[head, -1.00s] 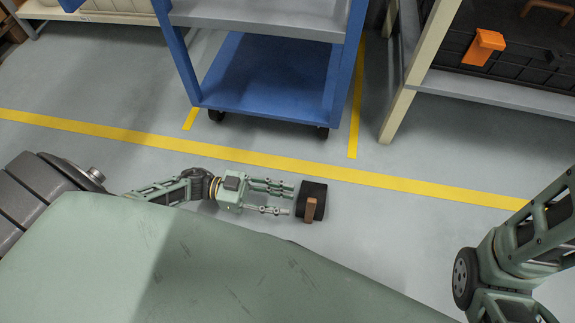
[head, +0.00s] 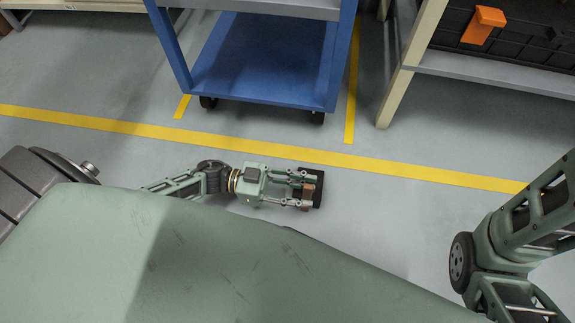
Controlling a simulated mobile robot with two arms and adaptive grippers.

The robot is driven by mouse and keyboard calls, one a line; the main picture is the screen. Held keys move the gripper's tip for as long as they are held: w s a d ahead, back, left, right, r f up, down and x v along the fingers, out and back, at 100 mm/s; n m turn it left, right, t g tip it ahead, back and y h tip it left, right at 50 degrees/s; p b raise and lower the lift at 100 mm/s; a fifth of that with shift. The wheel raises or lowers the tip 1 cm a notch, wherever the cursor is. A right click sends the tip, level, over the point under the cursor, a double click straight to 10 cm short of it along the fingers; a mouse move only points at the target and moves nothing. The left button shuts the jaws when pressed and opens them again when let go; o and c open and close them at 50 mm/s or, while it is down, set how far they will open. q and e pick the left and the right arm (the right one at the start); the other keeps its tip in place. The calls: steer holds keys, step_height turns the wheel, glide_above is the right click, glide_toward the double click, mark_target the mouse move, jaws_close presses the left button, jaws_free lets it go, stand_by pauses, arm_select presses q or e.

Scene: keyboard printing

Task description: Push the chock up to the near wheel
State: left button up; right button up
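The chock (head: 318,188) is a small black block with a brown handle (head: 308,190). It lies on the grey floor on my side of the yellow line. My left gripper (head: 309,190) reaches in from the left, low, with its fingers apart on either side of the handle; contact is not clear. The fingers hide part of the chock. The blue cart has two dark wheels on its near side, a right one (head: 318,118) and a left one (head: 208,102). The chock is clearly apart from both. My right gripper is not in view; only its arm shows.
The yellow floor line (head: 260,148) runs between the chock and the blue cart (head: 260,75). Bare floor lies between them. A beige-legged shelf (head: 395,98) with an orange item (head: 483,25) stands right of the cart.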

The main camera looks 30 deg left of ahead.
arm_select(q)
steer(key=shift+w+d, duration=0.2)
steer(key=shift+d, duration=0.4)
steer(key=shift+c, duration=0.7)
jaws_close()
